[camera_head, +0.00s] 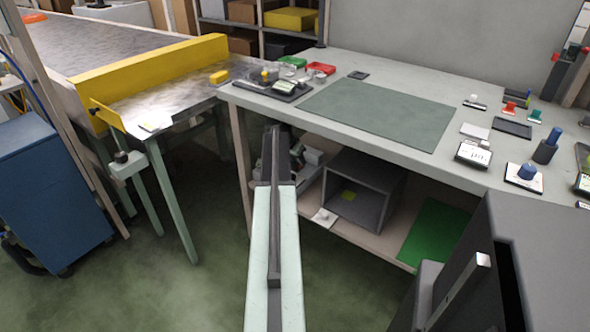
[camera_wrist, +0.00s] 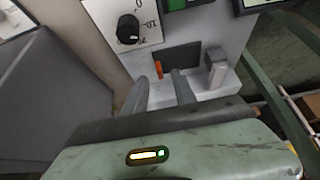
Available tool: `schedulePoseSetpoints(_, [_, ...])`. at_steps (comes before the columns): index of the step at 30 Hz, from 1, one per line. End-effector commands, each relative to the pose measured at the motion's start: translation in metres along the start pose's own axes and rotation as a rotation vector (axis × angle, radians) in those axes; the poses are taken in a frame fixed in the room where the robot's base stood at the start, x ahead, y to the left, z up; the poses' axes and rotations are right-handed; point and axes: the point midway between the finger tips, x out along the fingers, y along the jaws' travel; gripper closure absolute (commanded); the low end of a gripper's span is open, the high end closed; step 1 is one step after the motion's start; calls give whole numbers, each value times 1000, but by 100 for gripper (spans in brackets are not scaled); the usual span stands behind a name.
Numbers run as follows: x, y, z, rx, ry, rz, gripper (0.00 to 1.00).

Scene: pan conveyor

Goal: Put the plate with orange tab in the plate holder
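A small upright orange tab (camera_wrist: 158,68) shows in the wrist view, at the left edge of a dark flat rectangle (camera_wrist: 182,58) on a light grey surface. I cannot tell whether the two are one plate. My gripper (camera_wrist: 160,80) has its two dark fingers apart, with the tab seen between and beyond their tips; nothing shows held. In the head view my arm reaches forward, with the gripper end (camera_head: 275,135) appearing in front of the workbench's left part. I cannot make out the plate holder with certainty.
The workbench (camera_head: 250,100) carries a green mat (camera_head: 380,112), red and green trays, and several small devices at right. A conveyor with a yellow guard (camera_head: 150,68) stands at left, near a blue cabinet (camera_head: 45,190). A knob panel (camera_wrist: 128,25) is close in the wrist view.

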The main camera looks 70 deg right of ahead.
Motion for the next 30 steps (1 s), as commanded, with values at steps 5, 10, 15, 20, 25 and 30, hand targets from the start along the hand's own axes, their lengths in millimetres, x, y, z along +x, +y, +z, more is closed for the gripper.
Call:
schedulePoseSetpoints(5, [33, 0, 2, 2, 0, 0, 67])
schedulePoseSetpoints(10, [30, 1, 0, 2, 0, 0, 67])
schedulePoseSetpoints(15, [29, 1, 0, 2, 0, 0, 100])
schedulePoseSetpoints(20, [29, 1, 0, 2, 0, 0, 100])
schedulePoseSetpoints(25, [29, 1, -1, 2, 0, 1, 100])
schedulePoseSetpoints(30, [19, 1, -6, 2, 0, 1, 100])
